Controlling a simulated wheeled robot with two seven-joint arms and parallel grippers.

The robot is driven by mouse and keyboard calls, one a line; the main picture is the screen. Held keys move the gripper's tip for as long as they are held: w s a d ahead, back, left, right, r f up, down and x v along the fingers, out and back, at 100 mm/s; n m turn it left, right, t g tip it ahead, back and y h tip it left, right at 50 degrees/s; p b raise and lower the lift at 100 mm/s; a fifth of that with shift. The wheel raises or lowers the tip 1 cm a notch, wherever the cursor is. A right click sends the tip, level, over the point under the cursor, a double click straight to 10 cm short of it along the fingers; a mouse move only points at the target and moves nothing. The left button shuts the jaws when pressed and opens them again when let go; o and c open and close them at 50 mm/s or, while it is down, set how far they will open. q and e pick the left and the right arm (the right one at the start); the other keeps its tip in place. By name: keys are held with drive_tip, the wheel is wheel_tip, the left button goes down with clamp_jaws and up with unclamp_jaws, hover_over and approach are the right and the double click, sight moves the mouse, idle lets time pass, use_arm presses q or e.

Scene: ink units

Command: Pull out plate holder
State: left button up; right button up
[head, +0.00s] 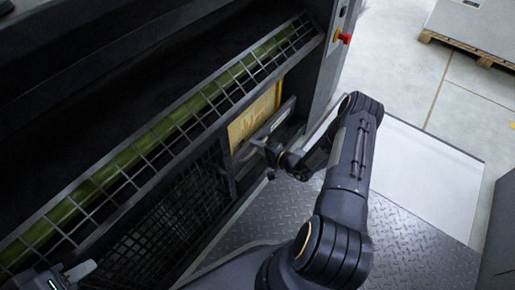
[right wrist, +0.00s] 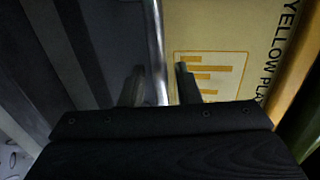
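The plate holder (head: 283,115) is a grey bar-like part at the lower side of a yellow plate (head: 252,115) in the machine's front. My right gripper (head: 263,145) is at the holder. In the right wrist view, its two fingers (right wrist: 160,86) are apart, with a shiny metal bar (right wrist: 156,40) of the holder running between them. Gaps show on both sides of the bar, so the fingers do not appear closed on it. The yellow plate (right wrist: 225,35) with printed lettering lies to the right there. My left gripper (head: 75,275) is partly visible at the lower left; its fingers are unclear.
A metal grid guard (head: 165,130) runs diagonally along the dark machine, with a black mesh panel (head: 185,210) below. A red knob (head: 345,38) is on the machine's right post. Treadplate flooring (head: 410,255) lies below my arm. A pallet (head: 470,47) stands at the upper right.

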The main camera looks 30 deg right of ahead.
clamp_jaws()
drive_tip(key=shift+s, duration=0.15)
